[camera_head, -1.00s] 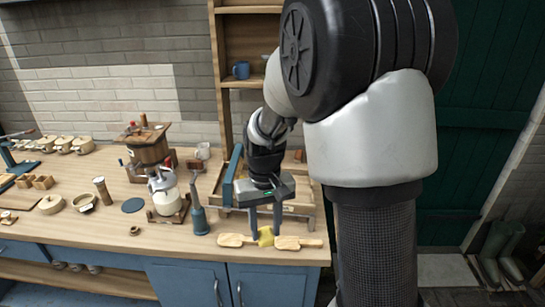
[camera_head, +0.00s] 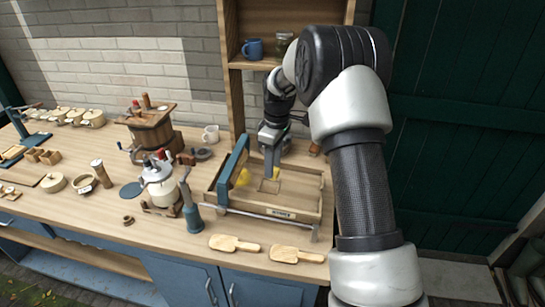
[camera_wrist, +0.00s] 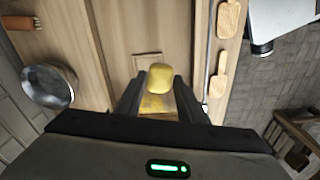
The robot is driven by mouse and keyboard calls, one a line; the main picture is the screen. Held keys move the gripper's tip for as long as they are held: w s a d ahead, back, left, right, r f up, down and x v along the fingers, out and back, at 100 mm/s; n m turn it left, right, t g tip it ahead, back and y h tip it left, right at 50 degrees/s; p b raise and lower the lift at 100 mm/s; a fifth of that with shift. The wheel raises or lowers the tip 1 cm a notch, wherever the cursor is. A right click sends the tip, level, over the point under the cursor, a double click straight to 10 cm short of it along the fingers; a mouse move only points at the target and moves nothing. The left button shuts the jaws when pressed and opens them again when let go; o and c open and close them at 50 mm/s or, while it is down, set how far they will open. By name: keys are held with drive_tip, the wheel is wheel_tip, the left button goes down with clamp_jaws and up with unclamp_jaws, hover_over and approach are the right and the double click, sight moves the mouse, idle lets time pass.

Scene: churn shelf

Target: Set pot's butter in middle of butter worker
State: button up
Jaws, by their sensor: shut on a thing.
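The butter worker (camera_head: 262,208) is a shallow wooden tray with a blue bar (camera_head: 233,167) at its left end. My gripper (camera_head: 272,172) is inside its outline, shut on a yellow lump of butter (camera_head: 277,175). In the wrist view the held butter (camera_wrist: 158,77) is rounded and sits between the fingertips. A square outline (camera_wrist: 147,60) shows on the tray floor beside it, partly hidden. A second yellow lump (camera_head: 243,177) lies in the tray near the blue bar. I cannot tell whether the held butter touches the floor.
Two wooden paddles (camera_head: 235,243) lie on the bench in front of the tray. A blue plunger-like tool (camera_head: 190,210) and a white-topped churn (camera_head: 160,185) stand to the left. A white mug (camera_head: 211,134) stands behind. A shelf (camera_head: 232,100) rises at the back.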

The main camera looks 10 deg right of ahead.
drive_tip(key=shift+w+f+n+b, duration=0.4)
drive_tip(key=shift+w+f, duration=0.1)
drive_tip(key=shift+f, duration=0.4)
drive_tip(key=shift+w+f+n+b, duration=0.45)
drive_tip(key=shift+w+f, duration=0.1)
drive_tip(key=shift+f, duration=0.4)
drive_tip(key=shift+w+f+n+b, duration=0.4)
drive_tip(key=shift+w+f, duration=0.1)
drive_tip(key=shift+f, duration=0.4)
drive_tip(key=shift+a+f+b, duration=0.1)
drive_tip(key=shift+f+b, duration=0.5)
drive_tip(key=shift+f, duration=0.2)
drive_tip(key=shift+r, duration=0.15)
drive_tip(key=o, duration=1.1)
drive_tip(key=shift+c, duration=0.2)
drive_tip(key=c, duration=0.4)
